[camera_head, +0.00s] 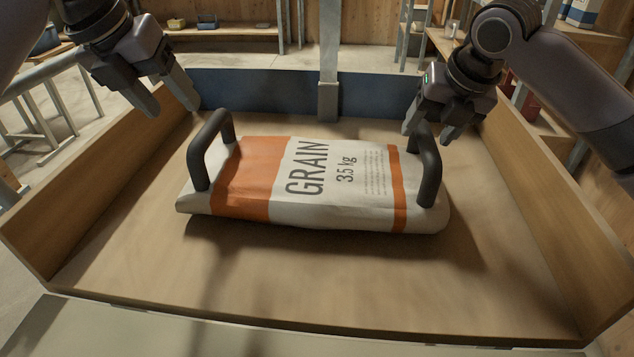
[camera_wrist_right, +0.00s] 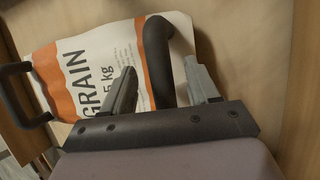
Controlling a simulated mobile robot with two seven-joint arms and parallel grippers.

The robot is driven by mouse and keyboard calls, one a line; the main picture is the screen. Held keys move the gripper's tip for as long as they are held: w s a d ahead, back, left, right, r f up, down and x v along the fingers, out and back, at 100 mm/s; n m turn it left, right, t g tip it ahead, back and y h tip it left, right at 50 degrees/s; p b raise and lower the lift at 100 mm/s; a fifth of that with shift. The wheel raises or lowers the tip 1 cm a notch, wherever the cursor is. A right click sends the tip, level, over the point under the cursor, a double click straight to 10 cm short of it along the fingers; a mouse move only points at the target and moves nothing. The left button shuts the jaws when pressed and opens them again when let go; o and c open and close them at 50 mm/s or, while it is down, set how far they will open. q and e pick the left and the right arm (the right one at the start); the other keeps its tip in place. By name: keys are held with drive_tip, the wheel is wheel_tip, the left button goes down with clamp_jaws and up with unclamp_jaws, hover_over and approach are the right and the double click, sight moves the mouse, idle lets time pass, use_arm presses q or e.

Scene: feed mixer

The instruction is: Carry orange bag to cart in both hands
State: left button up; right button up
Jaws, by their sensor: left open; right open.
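The orange and white grain bag (camera_head: 262,180) lies flat, with a black handle at each end. Its left handle (camera_head: 204,146) and right handle (camera_head: 430,172) stand up. My left gripper (camera_head: 172,108) is open and empty, above and behind the left handle, apart from it. My right gripper (camera_head: 428,136) is open at the far end of the right handle and hides part of it. In the right wrist view, the right handle (camera_wrist_right: 158,62) shows between the open fingers; I cannot tell whether they touch it. The bag (camera_wrist_right: 88,72) also shows there.
The bag lies on the floor of a wooden-sided bed (camera_head: 300,275) with a blue back wall (camera_head: 270,90). A metal post (camera_head: 328,60) stands at the back middle. Bare floor surrounds the bag inside the bed. Shelves (camera_head: 230,33) stand behind.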

drive_tip(key=v, duration=0.9)
drive_tip(key=shift+r, duration=0.2)
drive_tip(key=shift+s, duration=0.15)
